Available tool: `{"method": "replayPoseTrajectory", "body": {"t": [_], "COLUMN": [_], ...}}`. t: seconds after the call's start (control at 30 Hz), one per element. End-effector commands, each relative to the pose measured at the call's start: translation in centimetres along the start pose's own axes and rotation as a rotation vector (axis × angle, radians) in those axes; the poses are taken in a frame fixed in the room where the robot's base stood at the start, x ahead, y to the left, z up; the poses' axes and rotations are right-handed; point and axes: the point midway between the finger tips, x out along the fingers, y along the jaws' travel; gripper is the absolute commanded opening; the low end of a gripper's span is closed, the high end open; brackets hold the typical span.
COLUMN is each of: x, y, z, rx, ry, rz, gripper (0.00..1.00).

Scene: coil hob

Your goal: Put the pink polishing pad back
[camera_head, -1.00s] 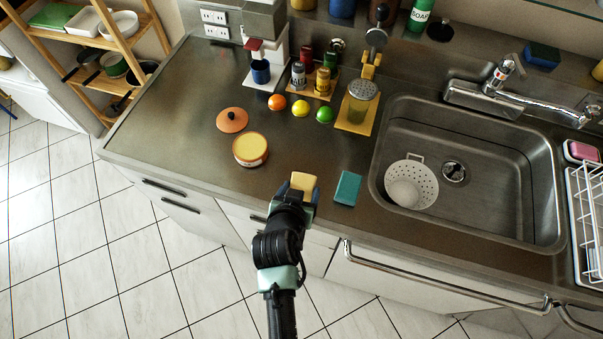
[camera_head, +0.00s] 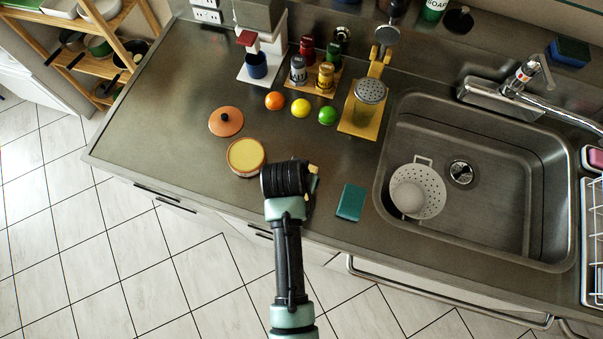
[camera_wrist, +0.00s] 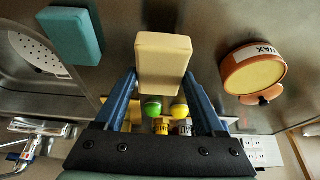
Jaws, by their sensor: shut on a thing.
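My gripper (camera_wrist: 161,80) is shut on a cream-yellow block-shaped pad (camera_wrist: 163,55), with a blue finger on each side of it. In the head view my wrist hides most of this pad (camera_head: 314,169), near the counter's front edge. A teal block (camera_head: 350,202) lies on the counter to its right and also shows in the wrist view (camera_wrist: 70,36). The only pink block (camera_head: 596,158) in view sits in a holder at the far right, beyond the sink, partly cut off. I cannot tell whether it is the polishing pad.
An open wax tin (camera_head: 245,157) stands left of my gripper, with its orange lid (camera_head: 226,121) behind it. Three fruits, spice jars and a yellow stand (camera_head: 360,124) are farther back. The sink (camera_head: 480,215) holds a white strainer.

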Motion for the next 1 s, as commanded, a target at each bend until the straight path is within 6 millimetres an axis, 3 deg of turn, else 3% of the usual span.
{"method": "replayPoseTrajectory", "body": {"t": [0.37, 0.8, 0.83, 0.97, 1.0], "x": [3.8, 4.6, 4.4, 4.4, 4.4], "y": [0.0, 0.0, 0.0, 0.0, 0.0], "z": [1.6, 1.9, 1.8, 1.8, 1.8], "rx": [0.0, 0.0, 0.0, 0.0, 0.0], "ry": [0.0, 0.002, 0.002, 0.002, 0.002], "rz": [0.0, -0.001, -0.001, -0.001, -0.001], "gripper": [0.27, 0.27, 0.77, 1.0, 1.0]}}
